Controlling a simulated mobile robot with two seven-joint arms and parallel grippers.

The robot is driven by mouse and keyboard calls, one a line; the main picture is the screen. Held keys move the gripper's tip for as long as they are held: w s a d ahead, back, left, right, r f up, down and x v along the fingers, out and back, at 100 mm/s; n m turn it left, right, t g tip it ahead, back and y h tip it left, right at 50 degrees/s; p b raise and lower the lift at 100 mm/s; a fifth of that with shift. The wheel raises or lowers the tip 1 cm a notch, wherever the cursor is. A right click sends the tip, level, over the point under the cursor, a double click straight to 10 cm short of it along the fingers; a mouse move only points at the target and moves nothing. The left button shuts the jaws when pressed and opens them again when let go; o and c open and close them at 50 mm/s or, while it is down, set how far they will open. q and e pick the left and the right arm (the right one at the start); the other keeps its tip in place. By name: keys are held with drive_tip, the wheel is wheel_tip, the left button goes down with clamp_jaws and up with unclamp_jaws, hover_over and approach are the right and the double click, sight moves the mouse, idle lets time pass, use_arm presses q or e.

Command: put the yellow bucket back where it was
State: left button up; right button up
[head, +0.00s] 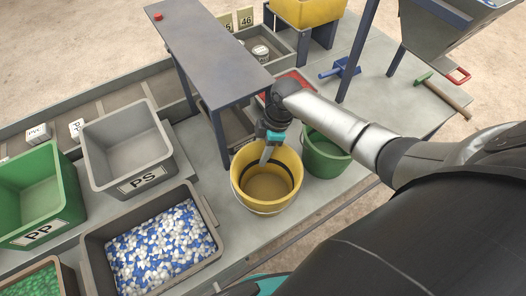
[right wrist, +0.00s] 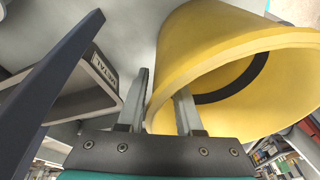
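The yellow bucket (head: 242,190) is upright at the middle of the grey table, near its front edge. I cannot tell whether its base touches the table. My right gripper (head: 266,155) reaches down onto its far rim. In the right wrist view the yellow bucket (right wrist: 205,45) fills the upper right, and its rim passes between the fingers of my right gripper (right wrist: 162,105). One finger is inside the bucket and one outside, close against the wall, so it appears shut on the rim. The bucket looks empty, with a dark band inside. My left gripper is not in view.
A green bucket (head: 325,160) stands close on the right. A dark raised bench (head: 210,55) is behind. A bin of blue and white pellets (head: 205,262), a grey PS bin (head: 125,150) and a green PP bin (head: 62,190) are at left. Bare table shows between the bins and bucket.

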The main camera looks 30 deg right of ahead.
drive_tip(key=p+v, duration=0.1)
drive_tip(key=v, duration=1.1)
drive_tip(key=shift+r, duration=0.2)
drive_tip(key=shift+s, duration=0.1)
